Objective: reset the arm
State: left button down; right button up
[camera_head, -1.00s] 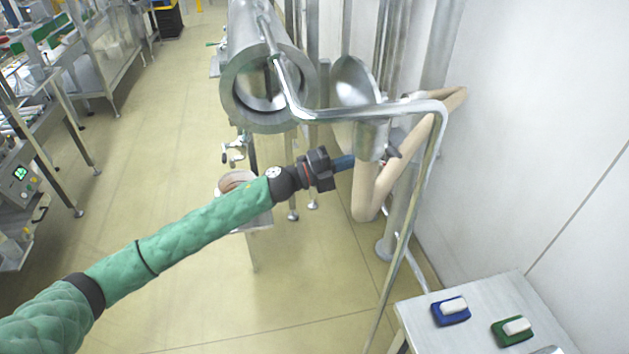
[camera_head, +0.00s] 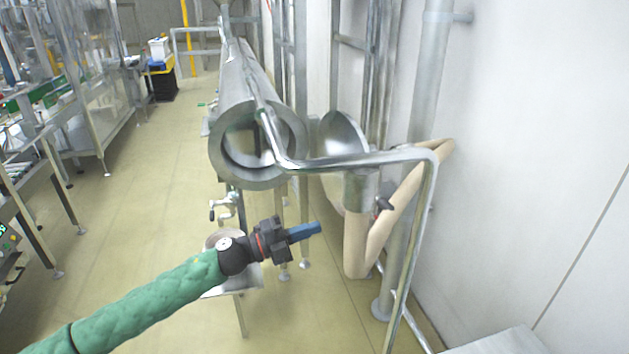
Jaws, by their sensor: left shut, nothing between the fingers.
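My left arm comes in from the lower left in a green quilted sleeve. Its left gripper (camera_head: 306,231) has a black wrist and blue fingers, which are shut with nothing between them. The gripper is in free air in front of the metal frame, below the open end of the big steel tube (camera_head: 225,160) and left of the beige hose (camera_head: 357,245). My right gripper does not show.
A bent steel rail (camera_head: 430,200) stands to the right of the gripper. A small metal stand (camera_head: 240,282) is behind the wrist. A grey table corner (camera_head: 500,343) shows at the bottom right. Open floor (camera_head: 150,190) lies to the left, with metal racks beyond.

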pick_arm(q)
jog(key=w+a+n+t+y, duration=1.1)
jog(key=w+a+n+y, duration=0.35)
jog(key=n, duration=0.25)
jog(key=s+a+f+n+g+y, duration=0.2)
jog(key=f+n+g+y, duration=0.15)
jog(key=f, duration=0.45)
jog(key=s+a+f+n+g+y, duration=0.15)
jog(key=f+n, duration=0.25)
jog(key=f, duration=0.5)
jog(key=s+d+f+n+g, duration=0.1)
jog(key=s+f+n+g, duration=0.15)
jog(key=s+f, duration=0.95)
jog(key=s+f+n+g, duration=0.2)
jog(key=s+f+g, duration=0.2)
jog(key=s+f, duration=0.75)
jog(key=s+d+f+g, duration=0.1)
jog(key=s+f, duration=0.4)
jog(key=s, duration=0.3)
jog(key=s+d+f+n+g, duration=0.1)
jog(key=s+f+g, duration=0.1)
jog(key=s+f, duration=0.4)
jog(key=s+d+f+g+h, duration=0.1)
jog(key=s+f, duration=0.4)
jog(key=s, duration=0.6)
jog(key=shift+s+d+f, duration=0.35)
jog(key=shift+s, duration=0.05)
